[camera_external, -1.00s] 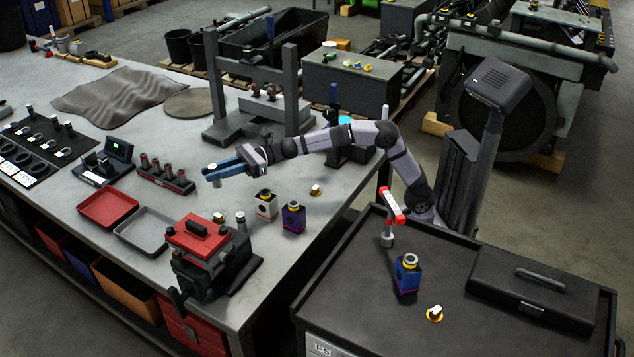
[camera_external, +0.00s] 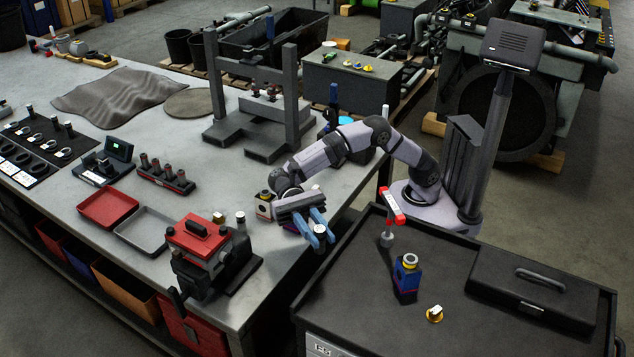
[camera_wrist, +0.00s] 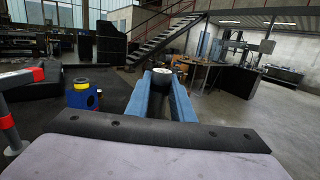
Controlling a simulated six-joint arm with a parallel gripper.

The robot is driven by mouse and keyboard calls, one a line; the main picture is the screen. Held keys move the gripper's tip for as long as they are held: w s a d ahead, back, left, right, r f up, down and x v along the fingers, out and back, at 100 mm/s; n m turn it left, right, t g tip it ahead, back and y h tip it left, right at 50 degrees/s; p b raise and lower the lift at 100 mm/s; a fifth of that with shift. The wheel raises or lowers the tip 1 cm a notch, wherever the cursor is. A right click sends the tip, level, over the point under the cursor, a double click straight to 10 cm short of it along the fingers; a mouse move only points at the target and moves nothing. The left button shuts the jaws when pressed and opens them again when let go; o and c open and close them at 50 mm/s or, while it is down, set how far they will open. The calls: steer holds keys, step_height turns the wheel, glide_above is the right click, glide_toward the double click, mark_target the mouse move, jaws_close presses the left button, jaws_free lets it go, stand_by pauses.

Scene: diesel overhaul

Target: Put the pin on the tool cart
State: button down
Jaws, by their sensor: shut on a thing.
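The pin (camera_external: 320,243) is held upright between the blue fingers of my gripper (camera_external: 318,239). It has a pale round top and a darker metal body. In the wrist view its pale top (camera_wrist: 162,77) shows between the fingertips, with dark body below. My gripper is shut on it, above the bench's right edge, left of the tool cart (camera_external: 335,290). The cart has a flat black top with a raised rim. My gripper is apart from it. The wrist view shows part of the black top at lower left.
The cart's front left top is clear. A red-topped vise (camera_external: 200,240) stands on the bench.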

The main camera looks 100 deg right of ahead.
steer(key=s+n+g, duration=0.1)
steer(key=s+a+n+g+h, duration=0.1)
steer(key=s, duration=0.1)
steer(key=s+g+p, duration=0.1)
steer(key=s+g, duration=0.1)
steer(key=shift+s+a+n, duration=0.15)
steer(key=shift+a+n, duration=0.25)
steer(key=p, duration=0.3)
glide_above(340, 279)
steer(key=shift+f, duration=4.95)
steer(key=shift+f+b, duration=0.2)
steer(key=shift+b, duration=0.25)
steer(key=c, duration=1.5)
jaws_free()
steer(key=shift+c, duration=0.2)
steer(key=shift+r, duration=0.1)
